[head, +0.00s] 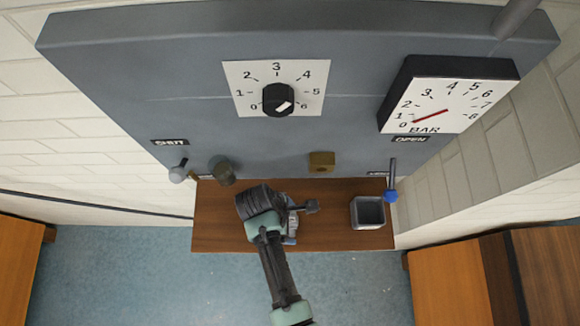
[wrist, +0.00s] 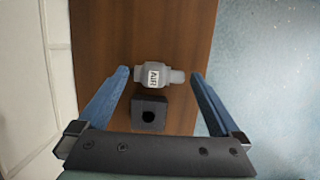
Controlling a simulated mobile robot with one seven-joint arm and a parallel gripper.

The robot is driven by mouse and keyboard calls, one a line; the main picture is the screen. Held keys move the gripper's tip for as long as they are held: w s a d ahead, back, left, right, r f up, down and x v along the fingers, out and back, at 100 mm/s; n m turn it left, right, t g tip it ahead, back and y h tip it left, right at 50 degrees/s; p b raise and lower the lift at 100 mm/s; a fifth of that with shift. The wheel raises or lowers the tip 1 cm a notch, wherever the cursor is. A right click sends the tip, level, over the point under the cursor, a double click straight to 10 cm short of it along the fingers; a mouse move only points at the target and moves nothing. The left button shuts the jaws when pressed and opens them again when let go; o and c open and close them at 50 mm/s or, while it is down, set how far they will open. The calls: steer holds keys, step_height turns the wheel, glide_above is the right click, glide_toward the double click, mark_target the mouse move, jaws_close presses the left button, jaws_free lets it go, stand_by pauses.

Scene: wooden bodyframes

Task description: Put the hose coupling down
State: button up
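The hose coupling (wrist: 152,76), light grey with an "AIR" label, shows in the wrist view over the wooden shelf (wrist: 92,35), between my fingertips. There is a visible gap to the blue finger on each side, so my gripper (wrist: 158,75) is open and not clamped on it. It appears to lie on the shelf. A dark block (wrist: 149,114) with a round hole is just below it in that view; I cannot tell what it rests on. In the head view my gripper (head: 291,225) is over the shelf (head: 225,225), and the coupling is largely hidden there.
A grey open cup (head: 368,213) stands on the shelf to the right. The shelf's left end is clear.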

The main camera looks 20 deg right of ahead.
steer(key=shift+r, duration=0.1)
steer(key=v, duration=1.2)
stand_by(0.4)
